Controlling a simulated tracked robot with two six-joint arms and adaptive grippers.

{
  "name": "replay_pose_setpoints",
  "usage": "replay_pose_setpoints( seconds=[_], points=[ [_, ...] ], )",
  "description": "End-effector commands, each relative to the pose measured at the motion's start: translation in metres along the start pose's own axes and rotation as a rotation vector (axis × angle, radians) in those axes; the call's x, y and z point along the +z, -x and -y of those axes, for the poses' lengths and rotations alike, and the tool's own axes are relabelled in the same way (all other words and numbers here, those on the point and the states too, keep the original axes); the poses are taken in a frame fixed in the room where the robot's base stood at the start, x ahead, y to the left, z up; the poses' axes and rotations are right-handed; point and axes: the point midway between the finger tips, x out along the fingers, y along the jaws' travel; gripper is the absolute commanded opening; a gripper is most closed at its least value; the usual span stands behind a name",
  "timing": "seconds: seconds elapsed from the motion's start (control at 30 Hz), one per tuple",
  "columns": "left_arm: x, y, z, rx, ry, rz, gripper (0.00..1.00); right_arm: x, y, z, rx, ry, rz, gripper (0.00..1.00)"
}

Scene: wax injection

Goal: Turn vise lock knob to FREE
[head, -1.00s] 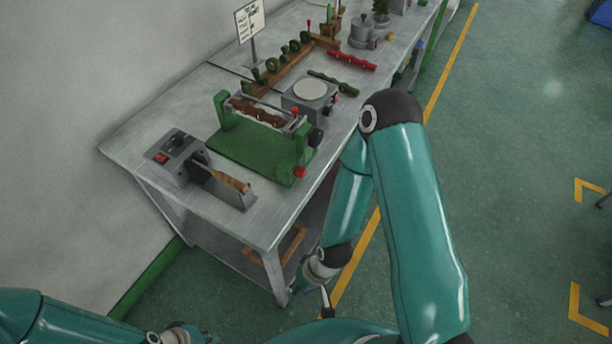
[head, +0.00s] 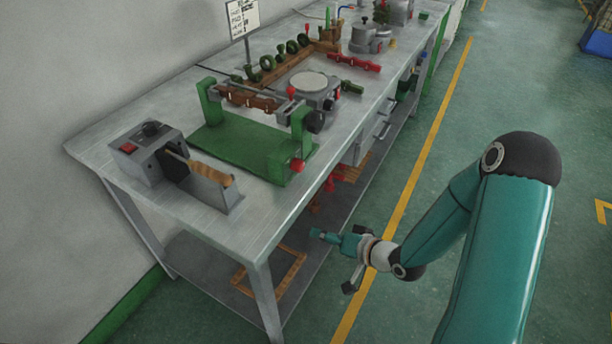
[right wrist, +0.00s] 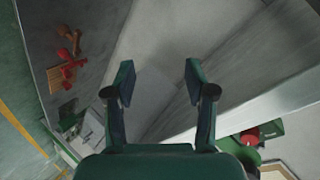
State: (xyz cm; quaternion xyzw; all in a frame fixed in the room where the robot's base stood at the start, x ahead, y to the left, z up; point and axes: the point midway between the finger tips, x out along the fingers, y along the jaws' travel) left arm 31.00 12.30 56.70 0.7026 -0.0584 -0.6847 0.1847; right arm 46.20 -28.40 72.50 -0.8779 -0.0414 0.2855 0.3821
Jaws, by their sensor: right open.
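The green vise (head: 245,146) stands on the workbench with a brown mold (head: 247,98) between its uprights. A red knob (head: 297,166) is low on the vise's right upright, and a black knob (head: 315,122) sits higher on it. I cannot tell which is the lock knob or read any FREE marking. My right gripper (head: 332,261) is open and empty, below and right of the vise, outside the bench edge and below its top. In the right wrist view, its fingers (right wrist: 160,80) are apart with nothing between them. My left gripper is not in view.
A grey unit (head: 147,148) with a brown-tipped holder is left of the vise. A round-topped grey device (head: 308,82) stands behind it. Red items (head: 340,178) lie on the lower shelf (head: 215,285). The green floor right of the bench is clear.

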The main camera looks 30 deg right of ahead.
Motion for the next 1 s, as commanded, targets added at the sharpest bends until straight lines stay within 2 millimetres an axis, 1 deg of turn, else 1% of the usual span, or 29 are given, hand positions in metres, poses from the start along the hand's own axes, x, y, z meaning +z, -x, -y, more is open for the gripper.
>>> replay_pose_setpoints(
  seconds=[0.03,0.07,0.1,0.17,0.2,0.3,0.4,0.43,0.53,0.67,0.77,1.0],
  points=[
    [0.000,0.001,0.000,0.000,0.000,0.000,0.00,-0.032,0.023,0.004,-0.058,-0.008,-0.085,0.55],
    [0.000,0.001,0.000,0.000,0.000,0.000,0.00,-0.047,0.036,0.009,-0.102,-0.014,-0.123,0.55],
    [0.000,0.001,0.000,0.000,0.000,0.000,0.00,-0.063,0.054,0.016,-0.160,-0.019,-0.163,0.55],
    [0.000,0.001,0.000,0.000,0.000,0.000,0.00,-0.080,0.081,0.027,-0.241,-0.024,-0.202,0.55],
    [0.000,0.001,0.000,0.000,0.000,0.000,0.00,-0.087,0.097,0.035,-0.290,-0.028,-0.215,0.55],
    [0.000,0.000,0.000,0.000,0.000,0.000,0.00,-0.094,0.130,0.049,-0.383,-0.033,-0.219,0.55],
    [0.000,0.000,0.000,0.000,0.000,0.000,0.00,-0.095,0.148,0.059,-0.437,-0.039,-0.206,0.55],
    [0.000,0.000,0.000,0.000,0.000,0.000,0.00,-0.095,0.151,0.061,-0.446,-0.041,-0.204,0.55],
    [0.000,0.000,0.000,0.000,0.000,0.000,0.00,-0.095,0.152,0.065,-0.463,-0.043,-0.196,0.55],
    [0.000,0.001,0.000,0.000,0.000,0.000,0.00,-0.097,0.141,0.071,-0.467,-0.042,-0.193,0.55],
    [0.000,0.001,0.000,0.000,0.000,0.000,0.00,-0.099,0.128,0.079,-0.468,-0.043,-0.191,0.55],
    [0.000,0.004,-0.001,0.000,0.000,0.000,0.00,-0.109,0.083,0.102,-0.468,-0.043,-0.191,0.55]
  ],
)
